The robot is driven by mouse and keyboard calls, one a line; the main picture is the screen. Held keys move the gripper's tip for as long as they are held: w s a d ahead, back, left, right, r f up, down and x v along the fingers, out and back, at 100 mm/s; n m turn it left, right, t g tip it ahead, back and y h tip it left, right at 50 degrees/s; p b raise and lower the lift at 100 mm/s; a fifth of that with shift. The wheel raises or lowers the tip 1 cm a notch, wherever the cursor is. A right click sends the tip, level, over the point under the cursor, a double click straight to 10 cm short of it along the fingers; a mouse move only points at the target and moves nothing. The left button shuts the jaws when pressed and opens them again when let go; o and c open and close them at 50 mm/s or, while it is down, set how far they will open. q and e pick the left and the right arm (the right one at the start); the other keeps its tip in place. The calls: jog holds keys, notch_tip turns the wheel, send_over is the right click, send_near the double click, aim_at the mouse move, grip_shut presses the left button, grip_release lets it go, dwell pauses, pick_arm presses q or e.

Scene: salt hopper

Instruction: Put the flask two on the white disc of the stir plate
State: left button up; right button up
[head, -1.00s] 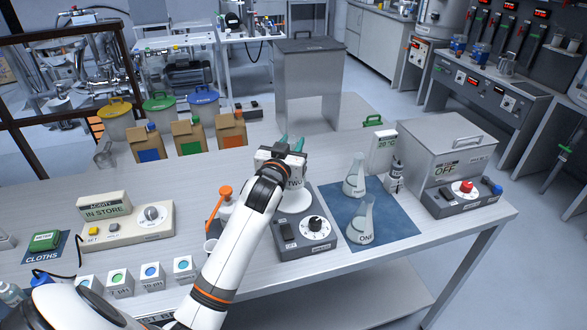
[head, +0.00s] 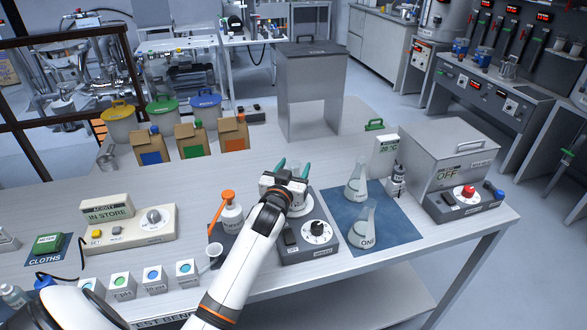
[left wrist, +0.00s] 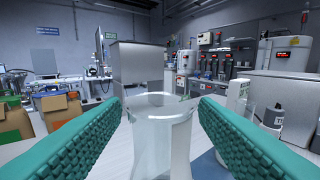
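Flask two, a clear glass flask (left wrist: 162,135), stands upright between my left fingers in the left wrist view. In the head view my gripper and wrist mostly hide it over the stir plate. My left gripper (head: 292,167) is open, its two green fingers spread on either side of the flask, with small gaps. The stir plate (head: 308,238) is dark grey with a black knob, and part of its white disc (head: 303,210) shows beside my wrist. The contact between flask base and disc is hidden. My right gripper is not in view.
Flask one (head: 363,228) and another flask (head: 356,182) stand on the blue mat (head: 395,225) to the right. A grey box (head: 450,155) stands at the right.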

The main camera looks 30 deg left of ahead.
pick_arm(q)
jog(key=shift+r, duration=0.1)
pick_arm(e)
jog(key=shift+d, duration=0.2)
pick_arm(q)
jog(key=shift+s+d, duration=0.1)
jog(key=shift+s, duration=0.05)
jog(key=b+v, duration=0.2)
jog(key=v, duration=0.9)
jog(key=shift+s, duration=0.35)
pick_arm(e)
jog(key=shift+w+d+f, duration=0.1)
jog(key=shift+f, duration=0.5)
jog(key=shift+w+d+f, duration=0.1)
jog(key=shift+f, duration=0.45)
pick_arm(q)
jog(key=shift+d, duration=0.1)
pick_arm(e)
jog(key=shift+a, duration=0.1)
